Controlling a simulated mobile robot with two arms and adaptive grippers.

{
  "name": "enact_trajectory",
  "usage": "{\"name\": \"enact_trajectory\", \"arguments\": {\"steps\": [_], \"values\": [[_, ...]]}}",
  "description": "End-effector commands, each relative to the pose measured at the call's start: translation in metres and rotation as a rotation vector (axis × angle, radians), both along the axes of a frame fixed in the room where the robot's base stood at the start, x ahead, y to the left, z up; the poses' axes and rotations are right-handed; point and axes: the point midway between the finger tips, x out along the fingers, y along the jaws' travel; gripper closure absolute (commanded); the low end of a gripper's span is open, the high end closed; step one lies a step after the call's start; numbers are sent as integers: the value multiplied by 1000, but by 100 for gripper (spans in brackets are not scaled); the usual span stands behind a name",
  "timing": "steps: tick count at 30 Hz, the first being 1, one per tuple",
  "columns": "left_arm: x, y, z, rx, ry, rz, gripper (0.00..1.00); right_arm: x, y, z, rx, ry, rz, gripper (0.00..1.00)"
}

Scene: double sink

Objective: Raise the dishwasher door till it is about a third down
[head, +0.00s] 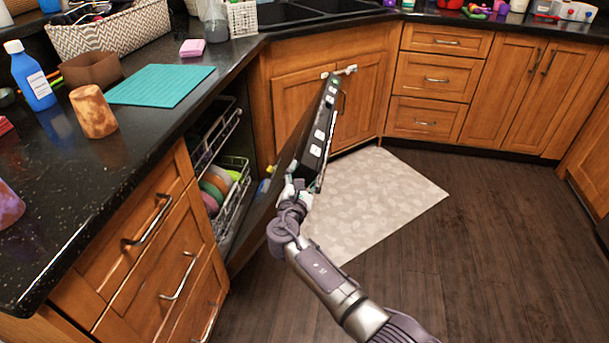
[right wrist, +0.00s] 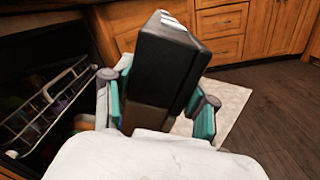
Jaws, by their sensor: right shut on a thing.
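The dishwasher door (head: 318,135) is partly lowered and tilted outward from the dishwasher, its control strip along the upper edge. My right gripper (head: 302,188) is at the near end of that upper edge. In the right wrist view the dark door (right wrist: 160,75) stands between the two teal-padded fingers of my right gripper (right wrist: 160,103), which is shut on it. The dishwasher opening is at the left of the door, with an upper rack (head: 215,138) and a lower rack (head: 236,190) inside. My left gripper is not in view.
Several colourful dishes (head: 214,187) sit in the lower rack. A black counter (head: 125,180) with a teal mat (head: 163,85), an orange cup (head: 93,111) and a blue bottle (head: 32,80) runs along the left. A pale rug (head: 385,190) lies on the clear dark floor right of the door.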

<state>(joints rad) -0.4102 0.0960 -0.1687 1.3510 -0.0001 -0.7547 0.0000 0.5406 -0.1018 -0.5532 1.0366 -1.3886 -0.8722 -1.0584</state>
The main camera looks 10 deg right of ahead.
Motion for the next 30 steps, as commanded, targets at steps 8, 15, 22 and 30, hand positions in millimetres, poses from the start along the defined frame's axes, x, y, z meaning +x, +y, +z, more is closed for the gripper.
{"name": "enact_trajectory", "arguments": {"steps": [8,15,22,30], "values": [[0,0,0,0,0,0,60,1,0,4,-1,-6,0,41],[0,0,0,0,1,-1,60,1,0,2,-1,-2,0,18],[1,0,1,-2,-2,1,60,-1,0,0,0,0,1,18],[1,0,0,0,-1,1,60,-35,13,-2,3,1,1,18]]}}
